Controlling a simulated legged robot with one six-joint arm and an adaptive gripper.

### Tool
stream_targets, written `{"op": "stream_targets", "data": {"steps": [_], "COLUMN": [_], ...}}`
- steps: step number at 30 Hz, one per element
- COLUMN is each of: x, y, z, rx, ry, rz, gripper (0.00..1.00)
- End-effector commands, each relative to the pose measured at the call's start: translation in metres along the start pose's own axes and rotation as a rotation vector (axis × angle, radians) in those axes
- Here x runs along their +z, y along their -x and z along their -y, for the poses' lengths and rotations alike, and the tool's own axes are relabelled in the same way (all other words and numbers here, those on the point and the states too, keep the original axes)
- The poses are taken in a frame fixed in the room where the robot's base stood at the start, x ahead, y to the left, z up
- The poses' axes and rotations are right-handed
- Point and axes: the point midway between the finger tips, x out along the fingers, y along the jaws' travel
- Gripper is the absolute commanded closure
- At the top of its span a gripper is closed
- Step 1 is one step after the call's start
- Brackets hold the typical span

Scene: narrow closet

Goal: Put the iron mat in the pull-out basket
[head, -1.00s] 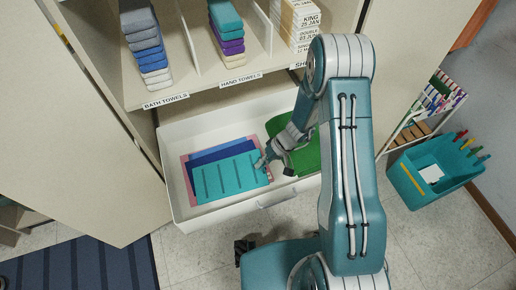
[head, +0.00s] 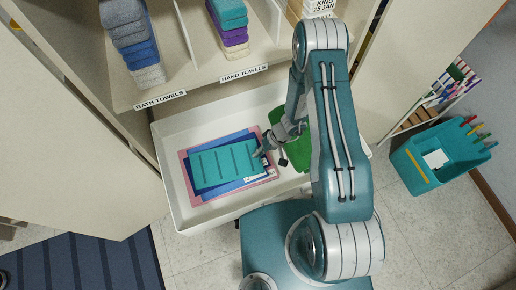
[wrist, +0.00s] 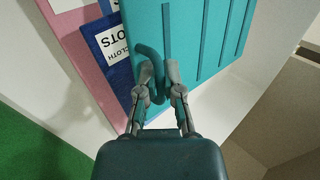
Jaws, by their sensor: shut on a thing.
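The teal mat with darker stripes (head: 222,163), which I take for the iron mat, is in the white pull-out basket (head: 168,172). It lies over a blue piece (head: 212,190) and a pink piece (head: 212,199). My gripper (head: 262,152) is shut on the mat's right edge. In the wrist view, my gripper (wrist: 160,80) has its fingers at the edge of the teal mat (wrist: 205,35). I cannot tell whether the mat rests fully on the pile.
A green item (head: 297,153) lies in the basket's right part, partly behind my arm. Above are shelves with bath towels (head: 135,45) and hand towels (head: 230,25). A striped rug (head: 80,265) lies at the lower left.

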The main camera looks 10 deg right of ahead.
Motion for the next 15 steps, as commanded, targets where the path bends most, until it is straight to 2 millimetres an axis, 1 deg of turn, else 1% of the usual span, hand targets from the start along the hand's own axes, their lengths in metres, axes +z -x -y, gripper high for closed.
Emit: {"op": "stream_targets", "data": {"steps": [9, 10, 11, 12, 15], "x": [0.0010, 0.0009, 0.0008, 0.0007, 0.0005], "y": [-0.0001, 0.0000, -0.0002, -0.0005, -0.0011], "z": [-0.0039, -0.0038, -0.0036, -0.0033, -0.0027], "rx": [-0.003, -0.003, -0.002, -0.002, -0.001], "ry": [0.000, 0.000, 0.000, 0.000, 0.000], "rz": [-0.003, -0.002, -0.002, -0.002, -0.001], "gripper": [1.00, 0.78, 0.65, 0.57, 0.57]}}
